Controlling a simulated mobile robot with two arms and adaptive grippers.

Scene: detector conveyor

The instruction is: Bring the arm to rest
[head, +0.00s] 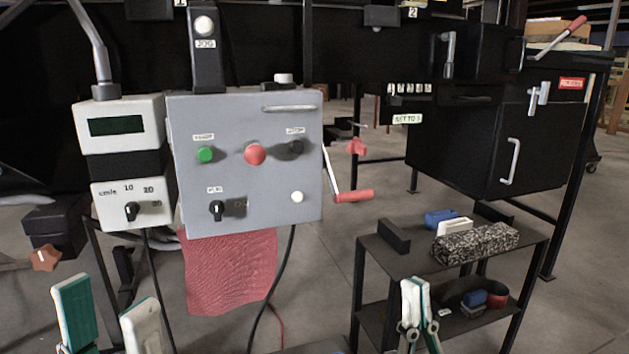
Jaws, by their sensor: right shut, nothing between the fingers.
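My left gripper (108,305) is at the lower left, its two fingers wide apart with nothing between them. Its green-and-white fingers point up, below the small speed display unit (122,163). My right gripper (416,290) is at the lower right, in front of the small black shelf. Its fingers are together and hold nothing. It appears apart from the shelf top, though the depth is hard to tell. The rest of both arms is cut off by the lower picture edge.
A grey control box (250,190) with buttons and a red-handled crank (352,195) stands ahead. A red cloth (230,275) hangs below it. The black shelf (385,262) bears a speckled block (476,243). A black cabinet (465,150) stands behind. Floor shows between box and shelf.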

